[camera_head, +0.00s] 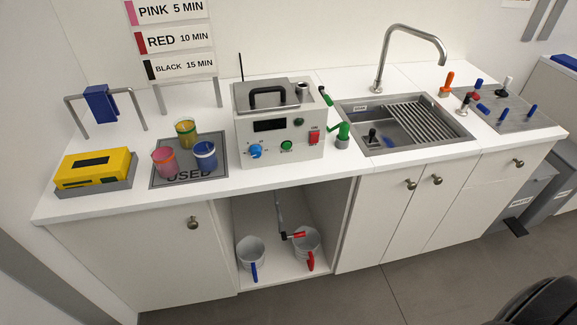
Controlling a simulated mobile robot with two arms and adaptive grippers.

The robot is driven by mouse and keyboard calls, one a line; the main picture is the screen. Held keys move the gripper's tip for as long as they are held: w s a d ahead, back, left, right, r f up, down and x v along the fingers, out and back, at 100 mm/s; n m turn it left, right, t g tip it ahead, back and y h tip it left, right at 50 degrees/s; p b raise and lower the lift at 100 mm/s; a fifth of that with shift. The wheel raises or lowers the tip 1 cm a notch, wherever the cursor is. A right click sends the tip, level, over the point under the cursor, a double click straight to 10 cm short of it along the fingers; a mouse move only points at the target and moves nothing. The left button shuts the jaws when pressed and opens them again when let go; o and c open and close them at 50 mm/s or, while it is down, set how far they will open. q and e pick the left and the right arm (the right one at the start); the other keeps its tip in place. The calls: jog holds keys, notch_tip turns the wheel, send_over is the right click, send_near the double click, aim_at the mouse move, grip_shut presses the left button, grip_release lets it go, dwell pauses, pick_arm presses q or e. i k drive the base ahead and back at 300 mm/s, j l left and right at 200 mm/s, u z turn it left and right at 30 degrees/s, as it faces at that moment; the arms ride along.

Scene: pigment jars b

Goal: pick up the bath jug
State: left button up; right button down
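Two grey-white jugs stand upright on the floor of the open cabinet bay under the counter. The left jug (250,249) has a blue handle pointing forward. The right jug (306,240) has a red handle and stands beneath a pipe with a red-handled tap (292,236). The tap partly covers its rim. I cannot tell which one is the bath jug, or what is inside either. Neither of my grippers is in view.
On the counter (95,207) stand a control box (277,130), a yellow device (94,167) and several coloured jars on a dark mat marked USED (217,177). A sink (385,145) is to the right. Cabinet walls bound the bay; the floor (400,285) ahead is clear.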

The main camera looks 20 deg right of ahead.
aim_at(305, 248)
jog(key=z, duration=0.9)
